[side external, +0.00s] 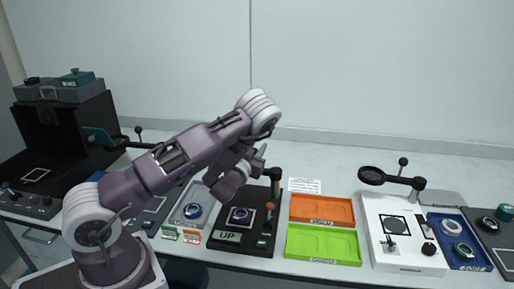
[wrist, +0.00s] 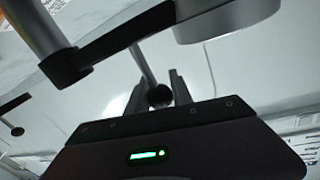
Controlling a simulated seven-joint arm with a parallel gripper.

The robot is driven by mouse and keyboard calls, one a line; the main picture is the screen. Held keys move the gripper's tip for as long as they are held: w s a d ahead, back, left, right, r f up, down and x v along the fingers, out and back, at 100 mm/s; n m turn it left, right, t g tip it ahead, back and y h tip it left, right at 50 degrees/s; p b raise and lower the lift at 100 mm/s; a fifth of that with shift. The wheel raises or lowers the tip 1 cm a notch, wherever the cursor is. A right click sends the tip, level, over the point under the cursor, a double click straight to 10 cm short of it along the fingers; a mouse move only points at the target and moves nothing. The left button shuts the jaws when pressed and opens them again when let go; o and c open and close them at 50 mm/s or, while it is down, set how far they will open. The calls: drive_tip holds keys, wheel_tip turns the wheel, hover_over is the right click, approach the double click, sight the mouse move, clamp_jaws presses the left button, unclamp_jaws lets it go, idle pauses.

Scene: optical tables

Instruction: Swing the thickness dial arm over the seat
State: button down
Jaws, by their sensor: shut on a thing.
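The thickness gauge is a black base (side external: 212,243) with a grey post and black cap (side external: 275,172) at its back right. A lens-like disc with a dark blue ring (side external: 241,215) lies on its seat. My gripper (side external: 262,152) is above the base, near the post top. In the wrist view, my gripper (wrist: 160,88) is shut on the black ball knob (wrist: 158,96) of a thin grey rod. The rod rises from the black dial arm (wrist: 110,42), which joins the post to the grey round dial (wrist: 228,18). In the side view my wrist hides the dial.
Orange (side external: 322,209) and green (side external: 323,244) trays lie right of the gauge. Further right is a white stand (side external: 405,258) with a magnifier (side external: 372,175) on an arm. A clear tray (side external: 178,218) lies to the left.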

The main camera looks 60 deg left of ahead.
drive_tip(key=s+n+g+y, duration=0.1)
drive_tip(key=d+n+g+y, duration=0.1)
drive_tip(key=n+g+y, duration=0.1)
drive_tip(key=shift+s+d+y, duration=0.15)
drive_tip(key=shift+s+y, duration=0.15)
drive_tip(key=shift+s, duration=0.1)
drive_tip(key=n+g+y, duration=0.1)
drive_tip(key=g, duration=0.1)
drive_tip(key=s+d+n+g+y, duration=0.1)
drive_tip(key=n+g, duration=0.1)
drive_tip(key=shift+s+d, duration=0.1)
drive_tip(key=shift+s, duration=0.1)
drive_tip(key=shift+s+d+n+g+y, duration=0.35)
drive_tip(key=shift+d+n+g, duration=0.2)
drive_tip(key=shift+n+g, duration=0.75)
drive_tip(key=shift+s+d+n+g+y, duration=0.35)
drive_tip(key=shift+d+n+g, duration=0.3)
drive_tip(key=shift+g, duration=1.2)
drive_tip(key=shift+s+d+n+g+y, duration=0.4)
drive_tip(key=shift+n+g, duration=0.65)
drive_tip(key=shift+g, duration=0.5)
drive_tip(key=shift+d, duration=0.1)
drive_tip(key=c, duration=1.1)
unclamp_jaws()
drive_tip(key=shift+c, duration=0.2)
